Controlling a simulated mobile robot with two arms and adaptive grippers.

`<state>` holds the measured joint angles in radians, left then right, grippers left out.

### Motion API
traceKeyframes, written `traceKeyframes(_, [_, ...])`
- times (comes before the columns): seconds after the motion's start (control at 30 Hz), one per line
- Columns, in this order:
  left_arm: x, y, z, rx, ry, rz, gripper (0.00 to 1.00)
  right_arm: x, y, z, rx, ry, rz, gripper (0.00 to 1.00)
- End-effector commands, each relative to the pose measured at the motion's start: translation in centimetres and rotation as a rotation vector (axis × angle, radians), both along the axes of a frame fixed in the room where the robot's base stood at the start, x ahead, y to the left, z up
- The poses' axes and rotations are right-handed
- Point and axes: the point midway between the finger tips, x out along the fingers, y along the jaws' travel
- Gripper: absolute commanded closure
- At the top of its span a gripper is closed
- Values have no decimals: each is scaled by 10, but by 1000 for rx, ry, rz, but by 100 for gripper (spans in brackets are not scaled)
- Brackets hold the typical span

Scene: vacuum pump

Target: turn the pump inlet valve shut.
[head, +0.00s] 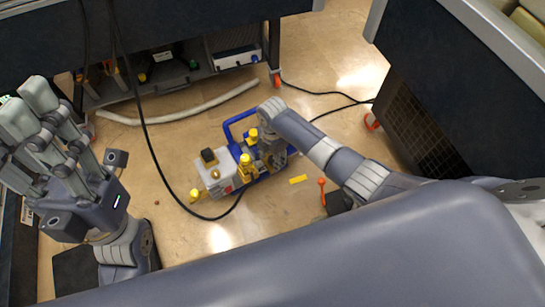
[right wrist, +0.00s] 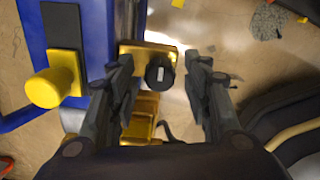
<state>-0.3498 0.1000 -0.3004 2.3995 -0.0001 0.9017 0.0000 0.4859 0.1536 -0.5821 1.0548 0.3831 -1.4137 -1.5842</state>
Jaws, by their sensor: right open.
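The pump (head: 213,172) is a pale grey and blue unit with yellow fittings and a blue handle, standing on the floor in the head view. My right gripper (head: 272,148) is over its right end and hides part of it. In the right wrist view, a black round knob (right wrist: 160,74) with a small white mark sits on a brass-coloured fitting (right wrist: 146,106). My right gripper (right wrist: 159,68) is open, with a finger on each side of the knob; contact cannot be told. Which fitting is the inlet valve is unclear. My left gripper (head: 40,125) is raised at the left, away from the pump.
A yellow knob (right wrist: 50,87) stands left of my right fingers. A black cable (head: 150,150) hangs across the head view to the pump. A pale hose (head: 180,115) lies behind it. A dark cabinet (head: 430,100) stands at the right. An orange-topped item (head: 322,190) is on the floor.

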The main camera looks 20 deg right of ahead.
Motion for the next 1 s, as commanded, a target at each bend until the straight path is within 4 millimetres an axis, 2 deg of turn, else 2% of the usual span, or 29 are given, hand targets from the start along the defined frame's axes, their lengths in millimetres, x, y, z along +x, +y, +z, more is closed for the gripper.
traceKeyframes(0.17, [0, 0, 0, 0, 1, 0, 56, 0, 0, 0, 0, -1, 0, 55])
traceKeyframes(0.23, [0, 0, 0, 0, 1, 0, 56, 0, 0, 0, 0, 0, 0, 66])
traceKeyframes(0.37, [0, 0, 0, 1, 2, 0, 56, 0, 0, 0, 0, 0, 0, 96])
traceKeyframes(0.4, [0, 0, 0, 1, 2, 0, 56, 0, 0, 0, 0, 0, 0, 100])
traceKeyframes(0.73, [0, 0, 3, 1, 3, 0, 56, 0, 0, 1, 0, 1, -17, 100])
traceKeyframes(1.0, [1, 0, 14, 1, 3, 0, 56, 0, 1, 3, 0, 2, -106, 100])
